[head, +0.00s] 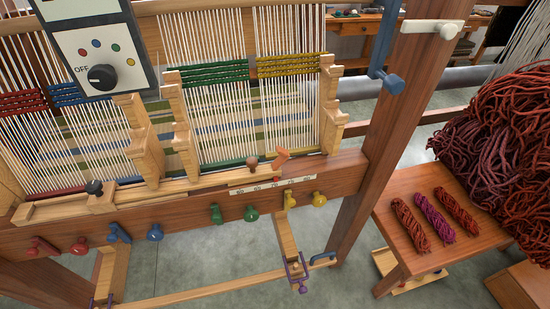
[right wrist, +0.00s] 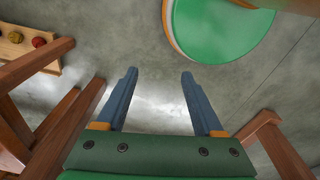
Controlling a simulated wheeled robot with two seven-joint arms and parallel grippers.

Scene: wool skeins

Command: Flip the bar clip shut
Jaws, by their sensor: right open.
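I cannot tell for sure which part is the bar clip. On the loom's front beam (head: 190,208), a small orange piece (head: 281,157) stands tilted up beside a brown knob (head: 252,163), just behind a pale numbered scale (head: 272,184). A purple clamp-like piece (head: 297,272) sits around the lower wooden bar. A white piece (head: 432,28) is fixed across the right post, with a blue handle (head: 386,75) below it. My right gripper (right wrist: 159,73) is open and empty over the grey floor in the right wrist view. Neither gripper shows in the head view.
The right post (head: 395,110) rises beside a low wooden table (head: 405,262) with three skeins (head: 433,219); a large wool heap (head: 500,140) lies behind. A control panel (head: 95,45) hangs at upper left. Wooden legs (right wrist: 60,120) flank my right gripper.

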